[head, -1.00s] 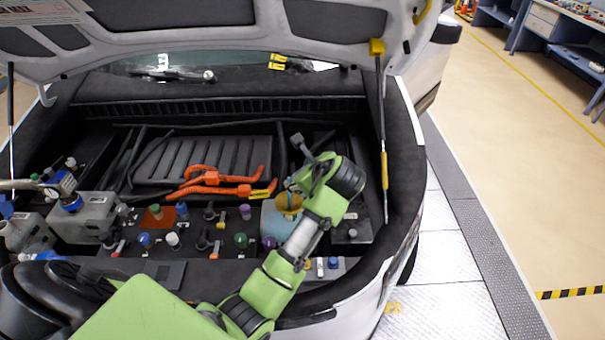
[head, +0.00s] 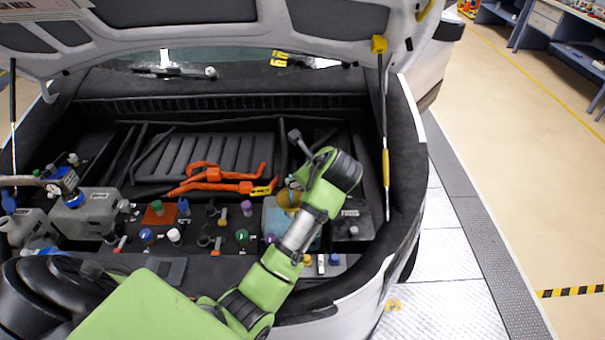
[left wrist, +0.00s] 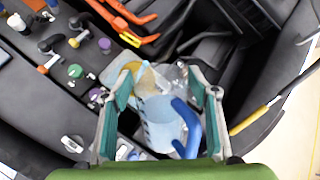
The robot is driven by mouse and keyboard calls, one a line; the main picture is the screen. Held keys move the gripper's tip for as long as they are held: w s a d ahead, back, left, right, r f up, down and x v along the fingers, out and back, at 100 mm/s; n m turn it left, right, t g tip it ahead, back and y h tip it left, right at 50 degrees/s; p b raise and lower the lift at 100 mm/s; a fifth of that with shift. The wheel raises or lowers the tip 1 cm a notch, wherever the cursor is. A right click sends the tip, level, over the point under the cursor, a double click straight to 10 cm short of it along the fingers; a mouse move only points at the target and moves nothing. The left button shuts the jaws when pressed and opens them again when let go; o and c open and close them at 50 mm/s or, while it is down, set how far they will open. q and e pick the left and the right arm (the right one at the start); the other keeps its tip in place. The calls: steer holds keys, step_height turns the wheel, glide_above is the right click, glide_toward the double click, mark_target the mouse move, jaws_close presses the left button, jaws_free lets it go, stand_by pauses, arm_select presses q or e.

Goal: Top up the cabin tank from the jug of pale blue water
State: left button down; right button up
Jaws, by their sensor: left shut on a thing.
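The tank (head: 277,218), a pale blue translucent box, sits at the right of the engine bay in the head view. A yellow funnel (head: 290,198) stands in its top, and the funnel (left wrist: 152,80) also shows in the left wrist view. My left gripper (left wrist: 165,85) is shut on the clear jug (left wrist: 160,115), which has a blue handle (left wrist: 187,125) and pale blue water. The jug is beside the funnel; whether they touch I cannot tell. In the head view my green arm hides most of the jug. My right gripper is in neither view.
Several coloured caps (head: 146,236) line the bay's front. Orange cables (head: 215,180) lie behind them. A grey container with a blue-and-gauge fitting (head: 85,213) stands at left. The raised hood (head: 200,45) hangs above; its strut (head: 385,140) is close to my wrist.

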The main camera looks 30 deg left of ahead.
arm_select(q)
steer(key=shift+a+f+n+h, duration=0.4)
steer(key=shift+a+f+h, duration=0.45)
steer(key=shift+h, duration=0.45)
stand_by(2.8)
steer(key=shift+d, duration=0.15)
